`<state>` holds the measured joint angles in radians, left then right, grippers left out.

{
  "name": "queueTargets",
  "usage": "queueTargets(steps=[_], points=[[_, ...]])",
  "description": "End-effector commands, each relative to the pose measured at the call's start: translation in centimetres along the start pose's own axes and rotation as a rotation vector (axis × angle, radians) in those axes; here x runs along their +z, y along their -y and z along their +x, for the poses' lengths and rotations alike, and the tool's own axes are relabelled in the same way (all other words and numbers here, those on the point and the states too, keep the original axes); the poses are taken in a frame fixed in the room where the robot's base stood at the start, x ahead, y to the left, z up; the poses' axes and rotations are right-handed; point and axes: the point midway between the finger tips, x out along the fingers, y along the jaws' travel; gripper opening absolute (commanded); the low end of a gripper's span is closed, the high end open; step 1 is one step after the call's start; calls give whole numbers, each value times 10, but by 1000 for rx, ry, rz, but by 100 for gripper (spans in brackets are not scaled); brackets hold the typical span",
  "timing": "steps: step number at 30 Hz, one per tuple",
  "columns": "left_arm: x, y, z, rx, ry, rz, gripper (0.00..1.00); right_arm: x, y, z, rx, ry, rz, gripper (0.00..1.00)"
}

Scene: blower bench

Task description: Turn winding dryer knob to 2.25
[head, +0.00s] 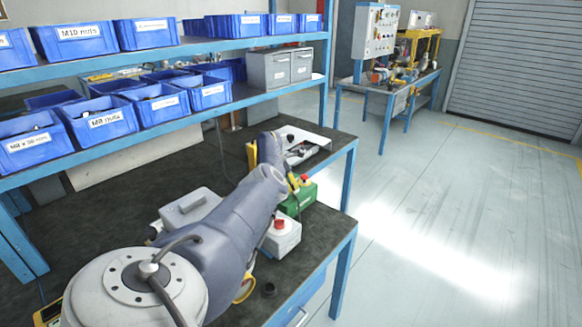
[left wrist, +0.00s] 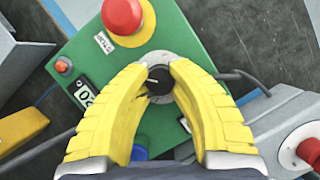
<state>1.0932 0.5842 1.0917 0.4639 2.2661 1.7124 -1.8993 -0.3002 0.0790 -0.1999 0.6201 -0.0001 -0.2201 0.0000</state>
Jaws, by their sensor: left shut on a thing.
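The winding dryer appears to be the green box (head: 298,200) on the dark bench, partly behind my left arm in the head view. In the left wrist view the green panel (left wrist: 165,35) carries a red mushroom button (left wrist: 122,15), a small orange light (left wrist: 63,65), a small display and a blue button (left wrist: 138,153). The dark round knob (left wrist: 158,81) has a pale pointer mark. My left gripper (left wrist: 156,75) has its two yellow fingers closed on the knob, one on each side. The scale around the knob cannot be read. My right gripper is not in view.
A grey box with a red button (head: 280,238) stands just nearer than the green box. Another grey box with a handle (head: 188,206) is to the left. Blue bins (head: 105,118) fill the shelves above.

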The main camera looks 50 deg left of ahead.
Motion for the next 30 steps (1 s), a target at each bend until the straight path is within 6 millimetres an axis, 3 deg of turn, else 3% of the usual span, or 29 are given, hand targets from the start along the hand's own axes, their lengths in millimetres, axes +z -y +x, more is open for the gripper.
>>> queueTargets(steps=[18, 19, 26, 30], points=[[3, 0, 0, -10, 6, 24, 0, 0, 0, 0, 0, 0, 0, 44], [3, 0, 0, -10, 6, 24, 23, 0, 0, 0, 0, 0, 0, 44], [2, 0, 0, -10, 3, 23, 50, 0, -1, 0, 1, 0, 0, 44], [1, 0, 0, -10, 2, 23, 51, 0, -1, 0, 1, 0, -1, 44]])
